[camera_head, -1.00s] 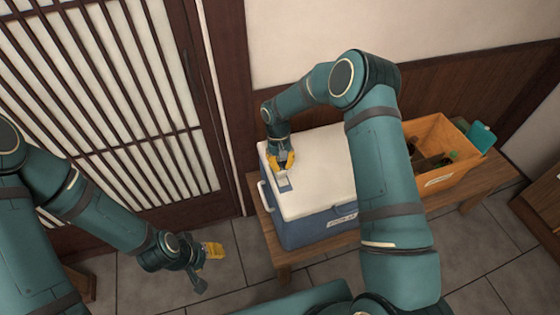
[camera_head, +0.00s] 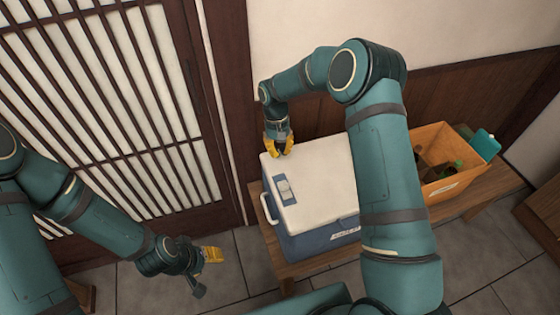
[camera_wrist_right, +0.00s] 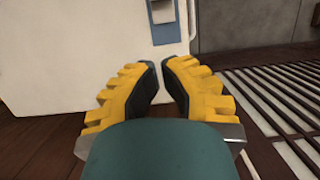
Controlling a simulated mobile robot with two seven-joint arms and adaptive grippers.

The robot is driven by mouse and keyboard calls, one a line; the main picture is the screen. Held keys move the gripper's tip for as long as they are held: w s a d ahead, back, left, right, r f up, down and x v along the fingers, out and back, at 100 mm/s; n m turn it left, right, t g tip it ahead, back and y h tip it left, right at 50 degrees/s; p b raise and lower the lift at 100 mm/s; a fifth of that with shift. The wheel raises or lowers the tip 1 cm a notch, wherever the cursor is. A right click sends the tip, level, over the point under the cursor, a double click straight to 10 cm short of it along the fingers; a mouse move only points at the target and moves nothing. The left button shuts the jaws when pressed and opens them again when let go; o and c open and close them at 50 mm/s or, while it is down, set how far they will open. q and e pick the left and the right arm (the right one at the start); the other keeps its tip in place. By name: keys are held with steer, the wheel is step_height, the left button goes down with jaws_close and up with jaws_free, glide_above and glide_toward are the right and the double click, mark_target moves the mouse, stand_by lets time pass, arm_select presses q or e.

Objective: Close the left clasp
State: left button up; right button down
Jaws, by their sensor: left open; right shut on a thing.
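The cooler has a white lid (camera_head: 325,170) over a blue body (camera_head: 315,243). The left clasp (camera_head: 285,188), a pale piece on a blue plate, lies on the lid's left part. It shows at the top of the right wrist view (camera_wrist_right: 164,14); I cannot tell whether it is fastened. My right gripper (camera_head: 278,147) is over the lid's far left edge, apart from the clasp. Its yellow fingers (camera_wrist_right: 161,78) are drawn close together, with nothing visible held between the tips. My left gripper (camera_head: 213,254) is open and empty, left of the cooler.
The cooler stands on a wooden bench (camera_head: 290,272). An orange crate (camera_head: 447,187) with bottles and a teal item is to the right. My right arm hides the lid's right part. A slatted sliding door (camera_head: 110,100) is on the left. Floor is free left of the bench.

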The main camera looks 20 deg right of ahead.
steer(key=v, duration=0.2)
steer(key=shift+w+r, duration=0.25)
steer(key=shift+w, duration=0.1)
stand_by(0.4)
